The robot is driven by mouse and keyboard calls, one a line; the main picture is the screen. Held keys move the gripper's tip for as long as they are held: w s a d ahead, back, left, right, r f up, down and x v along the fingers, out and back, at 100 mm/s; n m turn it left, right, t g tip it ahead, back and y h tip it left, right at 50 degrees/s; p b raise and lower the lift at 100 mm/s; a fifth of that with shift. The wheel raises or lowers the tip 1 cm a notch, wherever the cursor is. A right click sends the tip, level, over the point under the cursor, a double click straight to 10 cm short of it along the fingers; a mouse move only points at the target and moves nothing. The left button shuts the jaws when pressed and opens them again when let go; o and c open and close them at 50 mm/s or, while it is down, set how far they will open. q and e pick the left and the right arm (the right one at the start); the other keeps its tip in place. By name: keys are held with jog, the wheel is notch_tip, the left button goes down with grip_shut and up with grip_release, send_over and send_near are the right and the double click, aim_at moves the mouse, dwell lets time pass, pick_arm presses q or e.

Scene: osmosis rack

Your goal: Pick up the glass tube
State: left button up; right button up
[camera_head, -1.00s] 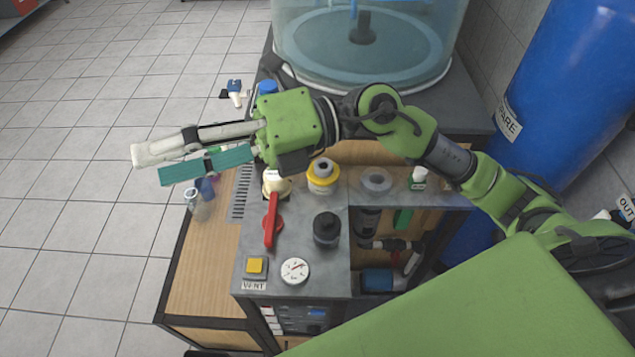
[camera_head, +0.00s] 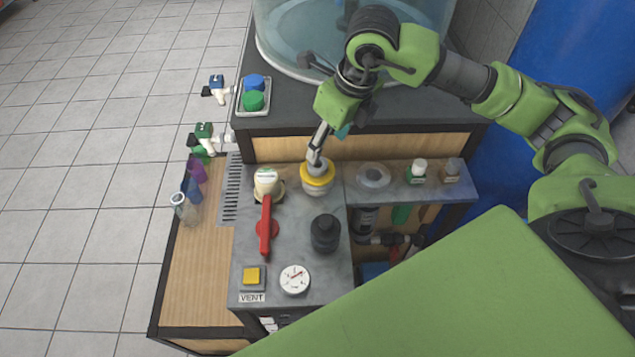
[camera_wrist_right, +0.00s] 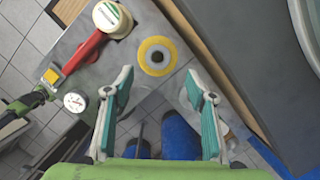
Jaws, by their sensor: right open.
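A clear glass tube with an open round rim (camera_head: 178,199) stands at the left edge of the wooden bench in the head view, beside a blue and a purple one. My right gripper (camera_head: 322,150) is over the grey panel, pointing down close to a yellow-ringed round fitting (camera_head: 317,175). In the right wrist view the right gripper (camera_wrist_right: 158,78) is open, its teal-padded fingers wide apart with nothing between them. The yellow-ringed fitting (camera_wrist_right: 157,57) shows just beyond the fingertips; contact cannot be told. My left gripper is not in view.
The panel carries a red lever (camera_head: 265,228), a black knob (camera_head: 325,233), a gauge (camera_head: 294,279) and a yellow button (camera_head: 251,275). A large clear tank (camera_head: 290,45) stands behind. A blue barrel (camera_head: 545,95) is at the right. Small bottles stand right of the fitting.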

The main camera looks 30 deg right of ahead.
aim_at(320, 161)
jog(key=x, duration=0.2)
jog(key=shift+w+f, duration=0.1)
jog(key=shift+f, duration=0.2)
jog(key=shift+a+f+p, duration=0.1)
jog(key=shift+f+p, duration=0.1)
jog(key=shift+p, duration=0.4)
jog(key=p+x, duration=0.2)
jog(key=x, duration=0.1)
jog(key=shift+a+f, duration=0.2)
jog(key=shift+f, duration=0.05)
jog(key=shift+w+f, duration=0.2)
jog(key=shift+f, duration=0.4)
jog(key=c, duration=0.9)
